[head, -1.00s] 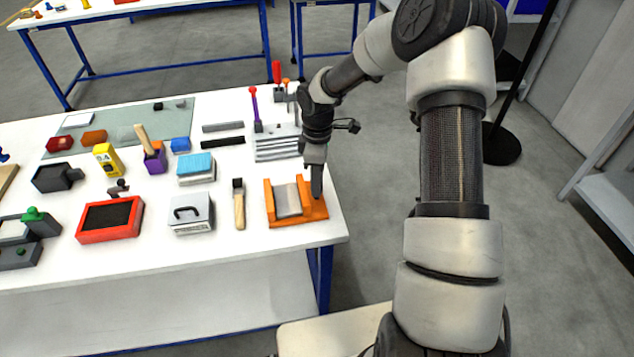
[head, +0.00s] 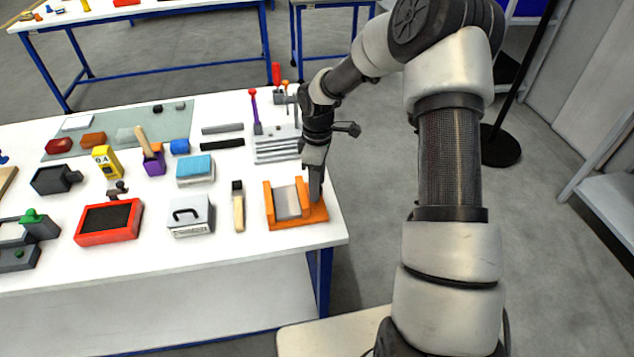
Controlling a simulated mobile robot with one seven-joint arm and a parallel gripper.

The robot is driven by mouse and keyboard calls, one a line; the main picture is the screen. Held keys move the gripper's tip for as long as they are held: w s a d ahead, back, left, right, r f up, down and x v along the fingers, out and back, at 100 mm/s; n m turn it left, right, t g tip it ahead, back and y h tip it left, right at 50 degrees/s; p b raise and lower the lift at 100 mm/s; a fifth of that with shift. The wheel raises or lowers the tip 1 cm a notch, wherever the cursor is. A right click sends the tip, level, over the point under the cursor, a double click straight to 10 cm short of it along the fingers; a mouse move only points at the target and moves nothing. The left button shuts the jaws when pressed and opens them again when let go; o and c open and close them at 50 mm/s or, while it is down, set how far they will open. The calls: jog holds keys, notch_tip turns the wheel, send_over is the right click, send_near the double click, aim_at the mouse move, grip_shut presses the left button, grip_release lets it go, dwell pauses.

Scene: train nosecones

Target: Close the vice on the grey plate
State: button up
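The orange vice (head: 298,222) stands on the right end of the white table, near its front corner. The grey plate (head: 287,202) sits inside it, between the left jaw and the right jaw. In the head view I cannot tell whether both jaws touch the plate. My gripper (head: 315,196) points down at the right side of the vice, at or just behind the right jaw. Its fingers look close together, but it is seen from the side and I cannot tell whether it is open or shut.
A brush with a wooden handle (head: 238,208) lies left of the vice. A grey box with a black handle (head: 189,216) and a red tray (head: 108,222) stand further left. Behind the vice are a slotted metal rack (head: 277,149) and upright tools. The table's right edge is close to my gripper.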

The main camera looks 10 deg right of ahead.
notch_tip(320, 180, up, 18)
jog(key=shift+w+d+f, duration=0.15)
jog(key=shift+w+f, duration=0.1)
jog(key=shift+w, duration=0.1)
jog(key=shift+c, duration=0.2)
